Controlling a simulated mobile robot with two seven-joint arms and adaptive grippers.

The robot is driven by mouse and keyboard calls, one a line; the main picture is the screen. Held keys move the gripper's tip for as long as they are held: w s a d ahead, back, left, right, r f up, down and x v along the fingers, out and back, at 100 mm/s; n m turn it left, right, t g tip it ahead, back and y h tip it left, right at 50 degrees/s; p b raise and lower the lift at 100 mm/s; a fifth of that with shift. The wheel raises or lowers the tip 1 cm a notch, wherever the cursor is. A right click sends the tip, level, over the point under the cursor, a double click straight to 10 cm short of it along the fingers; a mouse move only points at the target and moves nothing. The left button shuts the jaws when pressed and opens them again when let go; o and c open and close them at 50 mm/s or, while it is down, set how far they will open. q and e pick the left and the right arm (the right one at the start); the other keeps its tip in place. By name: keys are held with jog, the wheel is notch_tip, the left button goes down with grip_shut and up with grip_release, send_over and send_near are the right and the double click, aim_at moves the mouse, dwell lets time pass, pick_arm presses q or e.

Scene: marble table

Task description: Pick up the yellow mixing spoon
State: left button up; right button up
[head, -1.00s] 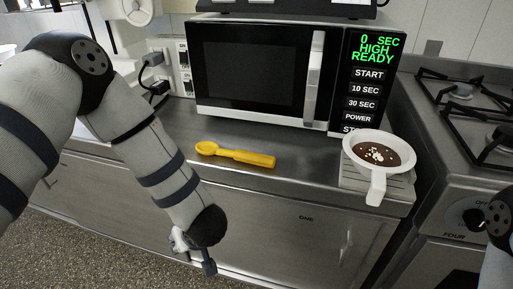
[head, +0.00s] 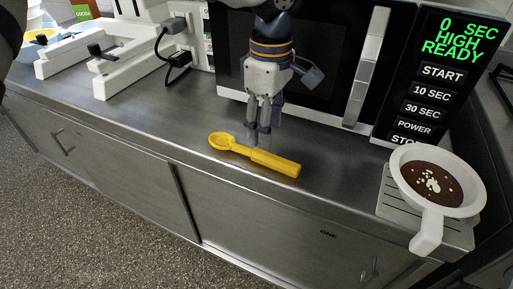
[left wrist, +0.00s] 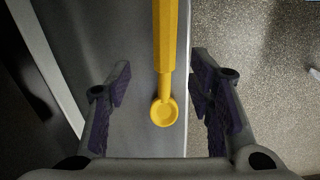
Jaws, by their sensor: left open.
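The yellow mixing spoon (head: 274,163) lies flat on the steel counter, its bowl to the left and its thick handle toward the lower right. My left gripper (head: 258,140) points down just behind the spoon, near the neck where bowl and handle meet. In the left wrist view, the spoon (left wrist: 165,45) runs between the two open fingers of my left gripper (left wrist: 160,82), with its bowl toward the palm. Neither finger visibly touches it. My right gripper is not in view.
A microwave (head: 300,62) stands close behind my left gripper. A white pan with brown contents (head: 438,190) sits on a grate at the right. The counter (head: 130,112) is clear left of the spoon; its front edge runs close in front.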

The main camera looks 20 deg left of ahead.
aim_at(267, 153)
pick_arm(q)
jog(key=f, duration=0.7)
jog(key=shift+s+d, duration=0.1)
jog(key=shift+s, duration=0.25)
grip_shut()
